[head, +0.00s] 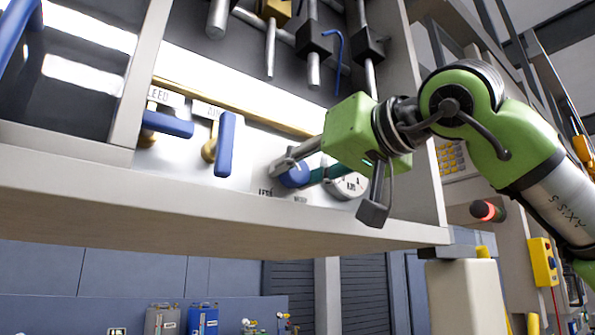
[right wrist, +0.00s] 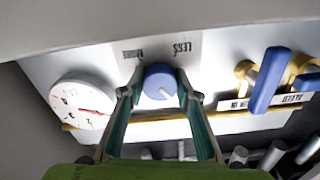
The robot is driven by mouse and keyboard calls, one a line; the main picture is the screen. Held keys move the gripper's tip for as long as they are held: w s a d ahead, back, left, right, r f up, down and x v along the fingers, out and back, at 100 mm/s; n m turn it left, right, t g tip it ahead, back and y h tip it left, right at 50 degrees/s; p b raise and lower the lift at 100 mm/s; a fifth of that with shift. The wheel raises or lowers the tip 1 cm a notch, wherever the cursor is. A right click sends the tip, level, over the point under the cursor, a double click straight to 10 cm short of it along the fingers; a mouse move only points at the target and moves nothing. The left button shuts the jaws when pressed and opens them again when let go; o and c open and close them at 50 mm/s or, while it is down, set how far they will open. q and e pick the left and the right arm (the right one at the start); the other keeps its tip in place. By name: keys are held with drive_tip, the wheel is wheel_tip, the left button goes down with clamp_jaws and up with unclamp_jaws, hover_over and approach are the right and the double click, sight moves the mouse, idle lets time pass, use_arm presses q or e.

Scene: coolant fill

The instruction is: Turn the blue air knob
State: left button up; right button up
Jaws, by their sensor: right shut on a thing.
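The blue air knob (head: 294,177) is a round knob on the white panel inside the open cabinet, at the centre of the head view. In the right wrist view the knob (right wrist: 160,84) shows a pale mark on its face, with LESS printed on one side and a second word on the other. My right gripper (right wrist: 160,92) is shut on the knob, one finger on each side. In the head view my right gripper (head: 296,170) reaches in from the right and partly covers the knob. My left gripper is not in view.
A round gauge (head: 350,185) sits just right of the knob. Two blue valve levers (head: 225,145) (head: 168,124) are to its left on a brass pipe. The cabinet's bottom ledge (head: 230,205) runs below, and its right side wall (head: 415,150) is close to my right arm.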

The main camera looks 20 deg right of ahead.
drive_tip(key=m, duration=0.4)
drive_tip(key=shift+m, duration=0.4)
drive_tip(key=m, duration=0.5)
drive_tip(key=shift+b, duration=0.4)
drive_tip(key=m, duration=0.5)
drive_tip(key=shift+f, duration=0.1)
drive_tip(key=m+b, duration=0.1)
drive_tip(key=m, duration=0.3)
drive_tip(key=shift+m, duration=0.7)
drive_tip(key=o, duration=1.1)
